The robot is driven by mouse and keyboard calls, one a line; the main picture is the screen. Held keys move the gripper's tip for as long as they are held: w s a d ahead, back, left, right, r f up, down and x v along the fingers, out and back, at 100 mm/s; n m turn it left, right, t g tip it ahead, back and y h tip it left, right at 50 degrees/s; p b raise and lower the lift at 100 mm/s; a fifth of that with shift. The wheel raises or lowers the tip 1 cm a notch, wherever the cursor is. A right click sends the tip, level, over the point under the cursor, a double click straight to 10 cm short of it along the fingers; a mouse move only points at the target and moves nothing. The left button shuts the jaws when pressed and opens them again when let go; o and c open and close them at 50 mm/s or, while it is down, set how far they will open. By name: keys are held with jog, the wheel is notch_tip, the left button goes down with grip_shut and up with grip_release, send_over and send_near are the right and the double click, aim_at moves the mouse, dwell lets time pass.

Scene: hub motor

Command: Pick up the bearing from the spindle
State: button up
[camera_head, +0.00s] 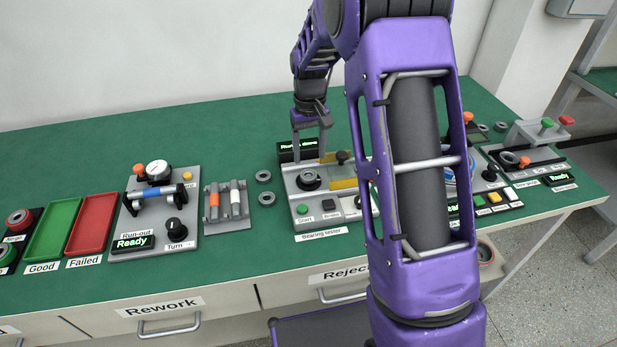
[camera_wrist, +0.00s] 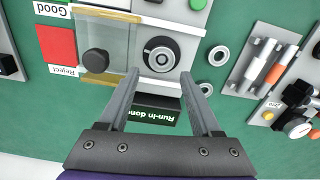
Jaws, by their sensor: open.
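The bearing tester (camera_head: 325,212) stands on the green bench. Its spindle carries a ring-shaped bearing (camera_head: 310,180) at the left of its top plate. In the wrist view the bearing (camera_wrist: 160,54) shows as a dark ring with a lighter centre, just beyond the fingertips. My gripper (camera_head: 310,143) is above the tester, pointing down, with its two fingers apart. In the wrist view the open gripper (camera_wrist: 159,73) has nothing between its fingers. Its fingertips look lined up to either side of the bearing; contact cannot be told.
A display (camera_wrist: 155,113) reads "Run-in done". A black knob (camera_wrist: 95,63) and clear guard sit beside the spindle. Two loose rings (camera_head: 265,187) lie left of the tester. A run-out gauge (camera_head: 157,170) and green and red trays (camera_head: 90,222) stand farther left.

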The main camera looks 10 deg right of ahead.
aim_at(309, 175)
jog(key=shift+s+a+f, duration=0.1)
jog(key=shift+a+f, duration=0.05)
jog(key=shift+f, duration=2.95)
jog(key=shift+c, duration=0.2)
grip_shut()
jog(key=shift+r, duration=0.1)
